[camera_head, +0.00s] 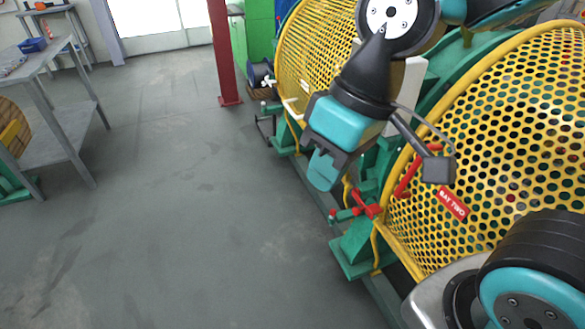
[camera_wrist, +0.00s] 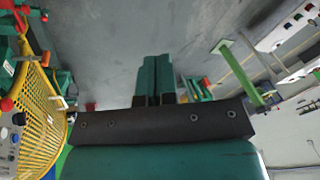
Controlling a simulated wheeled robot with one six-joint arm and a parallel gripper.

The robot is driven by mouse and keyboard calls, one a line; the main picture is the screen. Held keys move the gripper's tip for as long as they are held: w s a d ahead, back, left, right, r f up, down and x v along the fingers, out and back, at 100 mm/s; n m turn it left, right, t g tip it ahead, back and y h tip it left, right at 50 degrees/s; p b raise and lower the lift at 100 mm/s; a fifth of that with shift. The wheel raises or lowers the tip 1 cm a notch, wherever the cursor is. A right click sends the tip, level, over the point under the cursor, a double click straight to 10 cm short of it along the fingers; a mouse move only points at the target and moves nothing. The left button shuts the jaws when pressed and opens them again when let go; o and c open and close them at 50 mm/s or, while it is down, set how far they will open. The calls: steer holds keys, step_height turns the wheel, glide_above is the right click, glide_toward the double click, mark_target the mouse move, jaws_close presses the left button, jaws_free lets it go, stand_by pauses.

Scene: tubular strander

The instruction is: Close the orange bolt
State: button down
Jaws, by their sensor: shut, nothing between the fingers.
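A red cross-shaped handle (camera_head: 366,205) sits on a green bracket at the lower left edge of the near yellow mesh guard (camera_head: 500,130). A red bar handle (camera_head: 414,172) is on that guard's edge, beside a red label reading "BAY TWO" (camera_head: 453,204). My gripper (camera_head: 323,172) is shut and empty, in the air to the upper left of the red cross handle. In the wrist view its two teal fingers (camera_wrist: 157,72) are together, touching nothing that I can see.
A second yellow mesh guard (camera_head: 312,55) stands further back. A red post (camera_head: 224,55) rises from the floor behind. A grey table (camera_head: 62,148) stands at the left. The grey floor (camera_head: 180,210) between is clear. The wrist view shows a yellow mesh guard (camera_wrist: 38,95) at its left.

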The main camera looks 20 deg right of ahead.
steer(key=w+d+f+m+t+h+b, duration=0.1)
steer(key=w+d+f+m+h+b, duration=0.25)
steer(key=w+f, duration=0.65)
steer(key=w+d+f+m+t+h+b, duration=0.1)
steer(key=w+d+f+t+h+b, duration=0.2)
steer(key=w+f+b, duration=0.5)
steer(key=w+d+f+m+h+b, duration=0.3)
steer(key=w+d+f, duration=0.2)
steer(key=w+f, duration=0.7)
steer(key=w+d+f, duration=0.5)
steer(key=d, duration=0.3)
steer(key=shift+w+d+f, duration=0.25)
steer(key=shift+w+d, duration=0.05)
steer(key=shift+w, duration=0.1)
